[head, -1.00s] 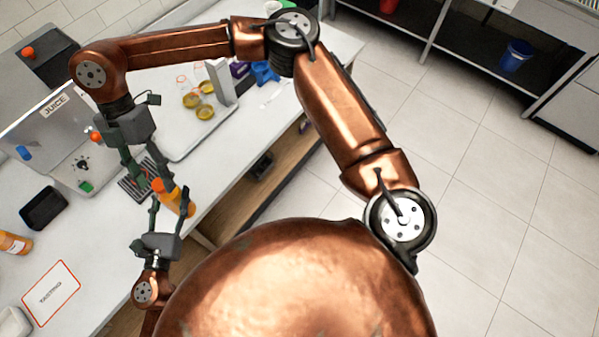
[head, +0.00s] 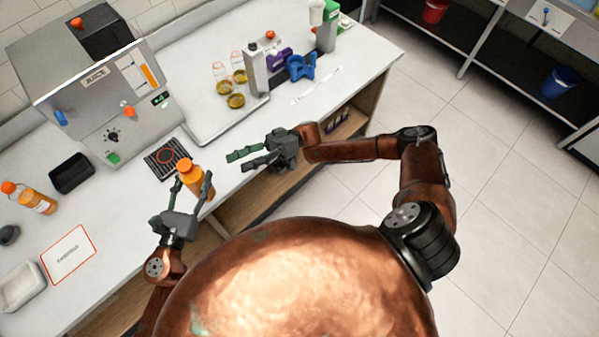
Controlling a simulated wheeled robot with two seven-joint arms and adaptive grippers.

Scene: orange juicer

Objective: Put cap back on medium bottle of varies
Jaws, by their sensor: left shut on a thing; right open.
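An orange bottle (head: 195,182) stands at the front edge of the white counter, beside a dark grille. A darker orange cap (head: 185,165) sits on its top; whether it is fully seated I cannot tell. My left gripper (head: 193,183) is shut on this bottle from the front, one finger on each side. My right gripper (head: 241,160) is open and empty, apart from the bottle and to its right, near the counter's front edge.
The juice machine (head: 112,105) stands behind the bottle. A black bin (head: 71,173), another orange bottle (head: 38,201) and a red-bordered card (head: 69,255) are to the left. A tray (head: 192,130), jars (head: 236,100) and a blue holder (head: 300,67) are to the right.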

